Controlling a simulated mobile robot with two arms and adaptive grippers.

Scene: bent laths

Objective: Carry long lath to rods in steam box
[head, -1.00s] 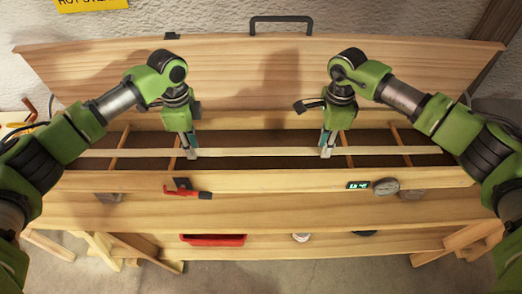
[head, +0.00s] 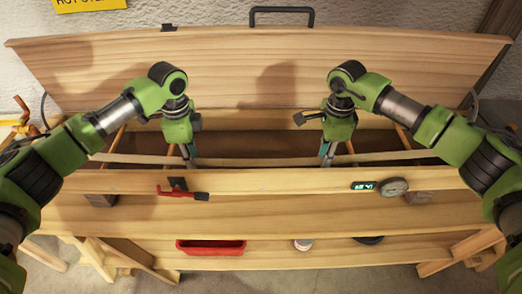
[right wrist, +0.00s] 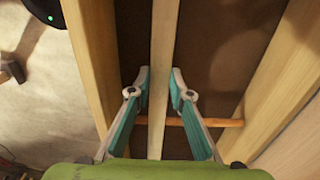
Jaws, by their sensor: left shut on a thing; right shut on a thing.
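The long lath (head: 260,162) runs lengthwise inside the open steam box (head: 300,181), with its middle looking slightly lower than its ends in the head view. My left gripper (head: 190,162) is shut on it left of the middle. My right gripper (head: 326,161) is shut on it right of the middle; in the right wrist view the lath (right wrist: 163,40) passes between the fingertips (right wrist: 162,80). Thin rods (head: 403,138) cross the box. One rod (right wrist: 222,123) lies beyond the lath in the right wrist view. I cannot tell whether the lath touches the rods.
The raised lid (head: 230,70) with a black handle (head: 282,11) stands behind the box. The front wall carries a red clamp (head: 184,190), a small display (head: 364,186) and a gauge (head: 393,187). A red tray (head: 210,247) sits on the shelf below.

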